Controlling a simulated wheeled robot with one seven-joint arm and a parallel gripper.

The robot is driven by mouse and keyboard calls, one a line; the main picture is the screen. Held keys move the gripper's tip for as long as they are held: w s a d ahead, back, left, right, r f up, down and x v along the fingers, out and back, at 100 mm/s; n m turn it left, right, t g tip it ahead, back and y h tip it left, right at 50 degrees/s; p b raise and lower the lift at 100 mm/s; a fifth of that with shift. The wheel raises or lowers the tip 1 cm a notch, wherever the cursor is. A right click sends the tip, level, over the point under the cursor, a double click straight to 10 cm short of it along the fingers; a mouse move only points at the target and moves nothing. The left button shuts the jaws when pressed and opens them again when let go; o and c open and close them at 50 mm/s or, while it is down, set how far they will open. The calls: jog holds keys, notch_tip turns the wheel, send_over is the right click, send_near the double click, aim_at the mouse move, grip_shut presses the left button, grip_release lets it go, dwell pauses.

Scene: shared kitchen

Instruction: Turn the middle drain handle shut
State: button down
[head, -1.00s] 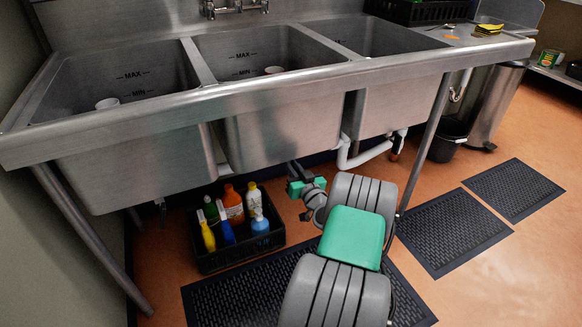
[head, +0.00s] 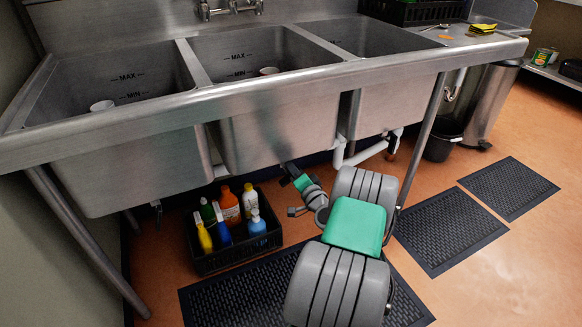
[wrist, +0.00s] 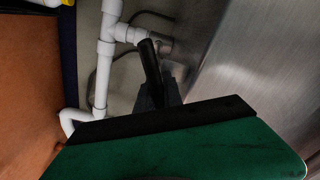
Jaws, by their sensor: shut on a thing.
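The middle sink basin (head: 280,128) hangs between the left and right basins. My gripper (head: 287,172) is under its bottom, tilted up. In the wrist view, a dark bar, the middle drain handle (wrist: 149,58), runs down from a metal drain fitting (wrist: 166,46) beside white pipe. My gripper (wrist: 158,92) is shut on the lower end of this handle, its dark fingers either side of it. In the head view the handle is hidden by the basin and my gripper.
A black crate (head: 205,263) of bottles stands on the floor left of my arm. White drain pipes (wrist: 102,75) run close beside the gripper. A sink leg (head: 421,135) stands to the right. Dark mats (head: 450,231) lie on the orange floor.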

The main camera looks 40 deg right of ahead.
jog(key=shift+d+f+m+p, duration=0.1)
jog(key=shift+f+m+p, duration=0.1)
jog(key=shift+m, duration=0.85)
jog(key=shift+f+m+p, duration=0.15)
jog(key=shift+m+p, duration=0.05)
jog(key=shift+m, duration=0.9)
jog(key=shift+d+f+m+p, duration=0.1)
jog(key=shift+f+m+p, duration=0.1)
jog(key=shift+m, duration=0.85)
jog(key=shift+s+a+f, duration=0.1)
jog(key=c, duration=1.5)
grip_release()
jog(key=p+v, duration=0.1)
jog(key=v, duration=0.6)
jog(key=shift+s+a, duration=0.15)
jog(key=shift+s, duration=0.2)
jog(key=shift+s, duration=0.1)
